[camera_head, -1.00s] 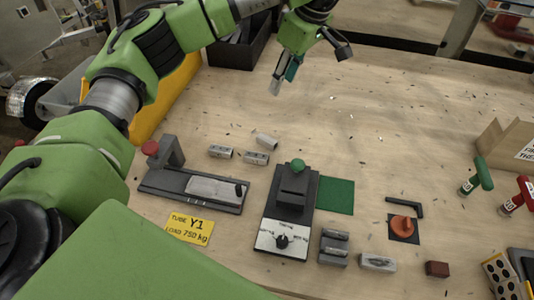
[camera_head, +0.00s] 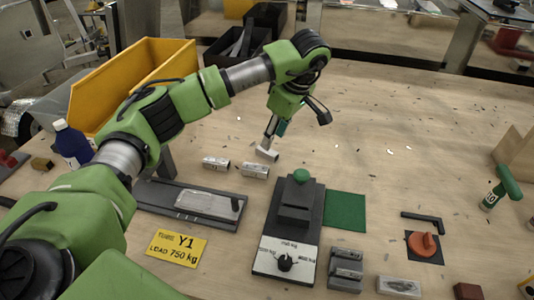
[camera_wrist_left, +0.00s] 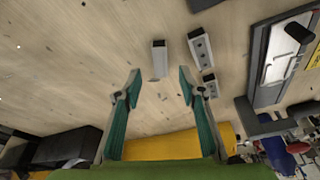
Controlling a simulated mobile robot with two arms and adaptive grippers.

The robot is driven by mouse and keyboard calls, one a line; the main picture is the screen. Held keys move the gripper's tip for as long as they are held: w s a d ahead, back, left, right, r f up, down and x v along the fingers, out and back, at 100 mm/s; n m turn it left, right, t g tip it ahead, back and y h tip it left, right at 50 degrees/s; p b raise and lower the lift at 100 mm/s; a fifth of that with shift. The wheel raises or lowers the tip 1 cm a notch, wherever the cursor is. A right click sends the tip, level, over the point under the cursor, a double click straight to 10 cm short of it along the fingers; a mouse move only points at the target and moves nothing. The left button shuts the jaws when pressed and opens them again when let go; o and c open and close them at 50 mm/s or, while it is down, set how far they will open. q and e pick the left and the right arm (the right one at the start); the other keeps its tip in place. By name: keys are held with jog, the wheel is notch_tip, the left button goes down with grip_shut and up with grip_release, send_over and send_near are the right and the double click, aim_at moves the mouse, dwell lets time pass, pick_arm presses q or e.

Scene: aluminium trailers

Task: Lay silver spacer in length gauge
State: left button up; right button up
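A plain silver spacer (camera_head: 267,154) lies on the table just below my left gripper (camera_head: 273,137). In the left wrist view the spacer (camera_wrist_left: 159,60) lies ahead of the open, empty fingers (camera_wrist_left: 160,80), centred between them. Two silver blocks with marks or holes, one left (camera_head: 215,163) and one nearer (camera_head: 255,170), lie beside it. A long dark fixture with a silver plate (camera_head: 205,204), apparently the length gauge, lies nearer and to the left; my left arm hides part of its far left end. It also shows in the left wrist view (camera_wrist_left: 259,55). My right gripper is not in view.
A dark device with a green knob (camera_head: 300,177) stands right of the fixture, beside a green mat (camera_head: 345,210). A yellow sign (camera_head: 177,248) lies in front. A yellow bin (camera_head: 125,75) and black bin (camera_head: 232,47) stand behind.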

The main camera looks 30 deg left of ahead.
aim_at(267, 154)
pick_arm(q)
jog(key=p+x, duration=0.1)
jog(key=x, duration=0.5)
jog(key=shift+a+r+p, duration=0.1)
jog(key=shift+a+p, duration=0.05)
jog(key=shift+p, duration=0.15)
grip_shut()
